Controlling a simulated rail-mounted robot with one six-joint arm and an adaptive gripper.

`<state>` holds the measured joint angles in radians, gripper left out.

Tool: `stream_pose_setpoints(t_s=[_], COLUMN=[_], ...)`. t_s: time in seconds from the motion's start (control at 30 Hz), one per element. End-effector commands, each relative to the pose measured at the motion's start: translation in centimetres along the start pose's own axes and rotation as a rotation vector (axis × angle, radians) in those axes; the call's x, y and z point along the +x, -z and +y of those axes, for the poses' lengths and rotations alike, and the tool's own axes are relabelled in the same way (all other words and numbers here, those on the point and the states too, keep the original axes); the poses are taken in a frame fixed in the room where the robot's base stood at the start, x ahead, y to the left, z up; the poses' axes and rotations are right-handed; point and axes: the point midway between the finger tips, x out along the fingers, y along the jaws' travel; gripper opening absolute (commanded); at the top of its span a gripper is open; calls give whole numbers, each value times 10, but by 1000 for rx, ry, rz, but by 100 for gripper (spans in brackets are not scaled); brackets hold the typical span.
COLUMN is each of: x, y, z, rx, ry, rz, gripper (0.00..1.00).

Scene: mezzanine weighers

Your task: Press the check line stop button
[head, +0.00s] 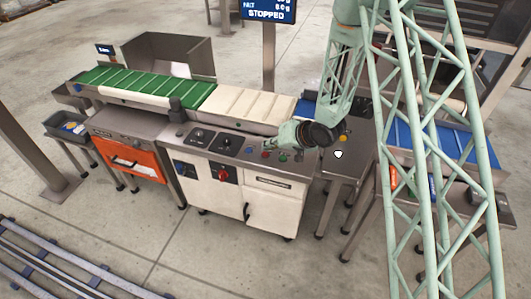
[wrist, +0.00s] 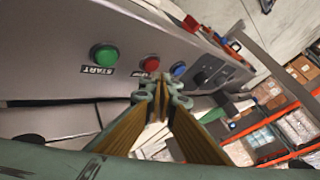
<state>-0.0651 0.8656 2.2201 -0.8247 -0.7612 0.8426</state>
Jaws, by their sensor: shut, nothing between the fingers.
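A red button (wrist: 152,64) sits on the sloping grey control panel in the wrist view, with a partly hidden label beside it. It also shows small on the panel in the head view (head: 265,155). A green button (wrist: 104,54) labelled START is to its left and a blue button (wrist: 178,69) to its right. My gripper (wrist: 161,88) is shut and empty, its tips just below the red button in the picture; I cannot tell whether they touch the panel. In the head view my gripper (head: 268,145) hangs over the panel's right part.
A display (head: 268,10) reads STOPPED. A green-and-cream belt (head: 150,88) runs behind the panel. A red rotary switch (head: 222,174) is on the cabinet (head: 240,195) front. A steel table (head: 345,165) stands to the right. Shelves with boxes (wrist: 270,95) show in the wrist view.

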Motion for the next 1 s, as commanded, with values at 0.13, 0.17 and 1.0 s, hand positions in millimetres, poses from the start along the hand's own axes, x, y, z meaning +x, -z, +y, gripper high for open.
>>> stream_pose_setpoints(t_s=[0.13, 0.17, 1.0], x=[-1, 0, -23], y=[0, 0, 17], z=[0, 0, -17], rx=[0, 0, 0], ry=[0, 0, 0], rz=[0, 0, 0], gripper=[0, 0, 0])
